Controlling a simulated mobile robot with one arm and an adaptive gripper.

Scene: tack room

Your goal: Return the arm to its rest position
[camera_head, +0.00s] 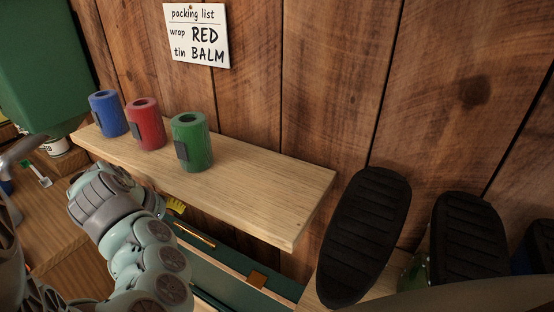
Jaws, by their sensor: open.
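My arm (148,243), pale teal with grey bands, rises from the bottom left and bends in front of the wooden shelf's left part. Its upper bend (100,198) is below the red and blue tins in the picture. I cannot make out any gripper fingers, and nothing held is visible.
A wooden shelf (270,190) on the plank wall carries a blue tin (108,114), a red tin (145,124) and a green tin (191,142); its right half is clear. Black ridged shapes, like boot soles (362,235), stand at right. A packing list (197,35) hangs above.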

